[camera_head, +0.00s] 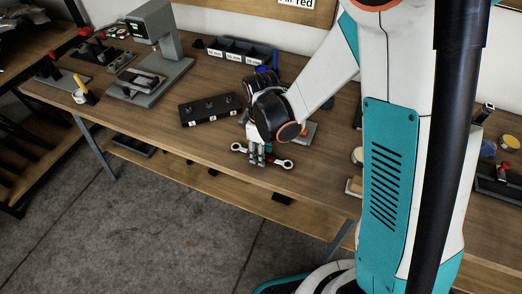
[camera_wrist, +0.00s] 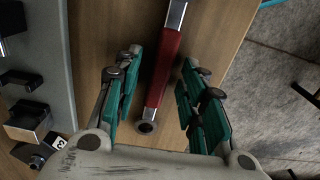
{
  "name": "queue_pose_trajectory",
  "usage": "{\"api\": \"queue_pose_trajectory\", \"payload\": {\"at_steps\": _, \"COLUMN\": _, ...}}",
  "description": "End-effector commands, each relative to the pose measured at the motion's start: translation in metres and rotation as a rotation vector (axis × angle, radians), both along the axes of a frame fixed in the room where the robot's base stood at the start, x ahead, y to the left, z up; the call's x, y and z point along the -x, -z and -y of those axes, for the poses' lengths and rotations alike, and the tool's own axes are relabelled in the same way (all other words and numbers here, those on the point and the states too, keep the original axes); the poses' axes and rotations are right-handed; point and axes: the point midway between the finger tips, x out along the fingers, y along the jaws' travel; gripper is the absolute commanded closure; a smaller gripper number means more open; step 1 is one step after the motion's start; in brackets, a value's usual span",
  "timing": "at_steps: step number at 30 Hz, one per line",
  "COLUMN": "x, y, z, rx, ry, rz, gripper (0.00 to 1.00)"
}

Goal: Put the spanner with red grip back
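The spanner with red grip (camera_wrist: 166,65) lies on the wooden workbench near its front edge. It has metal ends, one a small ring. In the wrist view my gripper's teal-padded fingers (camera_wrist: 160,78) are apart, one on each side of the spanner. Gaps show between the pads and the grip.
A black numbered holder (camera_head: 210,109) stands on the bench (camera_head: 205,150) left of my gripper. Labelled bins (camera_head: 238,50) stand behind, and a grey press-like machine (camera_head: 155,55) stands at the back left. Bare bench lies left of the spanner; the floor drops off in front.

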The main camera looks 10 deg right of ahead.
Motion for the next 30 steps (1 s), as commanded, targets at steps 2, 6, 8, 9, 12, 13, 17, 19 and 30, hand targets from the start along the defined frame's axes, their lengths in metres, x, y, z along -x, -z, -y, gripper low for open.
{"api": "queue_pose_trajectory", "payload": {"at_steps": 2, "x": 0.000, "y": -0.002, "z": 0.000, "rx": 0.000, "ry": 0.000, "rz": 0.000, "gripper": 0.62}}
{"api": "queue_pose_trajectory", "payload": {"at_steps": 6, "x": 0.000, "y": -0.015, "z": 0.000, "rx": 0.000, "ry": 0.000, "rz": 0.000, "gripper": 0.62}}
{"api": "queue_pose_trajectory", "payload": {"at_steps": 8, "x": 0.000, "y": -0.026, "z": 0.000, "rx": 0.000, "ry": 0.000, "rz": 0.000, "gripper": 0.62}}
{"api": "queue_pose_trajectory", "payload": {"at_steps": 9, "x": 0.000, "y": -0.035, "z": 0.000, "rx": 0.000, "ry": 0.000, "rz": 0.000, "gripper": 0.62}}
{"api": "queue_pose_trajectory", "payload": {"at_steps": 12, "x": 0.000, "y": -0.057, "z": 0.000, "rx": 0.000, "ry": 0.000, "rz": 0.000, "gripper": 0.62}}
{"api": "queue_pose_trajectory", "payload": {"at_steps": 13, "x": 0.001, "y": -0.063, "z": 0.000, "rx": 0.000, "ry": 0.000, "rz": 0.000, "gripper": 0.62}}
{"api": "queue_pose_trajectory", "payload": {"at_steps": 17, "x": 0.000, "y": -0.089, "z": 0.000, "rx": 0.000, "ry": 0.000, "rz": 0.000, "gripper": 0.62}}
{"api": "queue_pose_trajectory", "payload": {"at_steps": 19, "x": 0.001, "y": -0.100, "z": 0.000, "rx": 0.000, "ry": 0.000, "rz": 0.000, "gripper": 0.62}}
{"api": "queue_pose_trajectory", "payload": {"at_steps": 30, "x": 0.003, "y": -0.132, "z": 0.004, "rx": -0.003, "ry": 0.028, "rz": 0.017, "gripper": 0.62}}
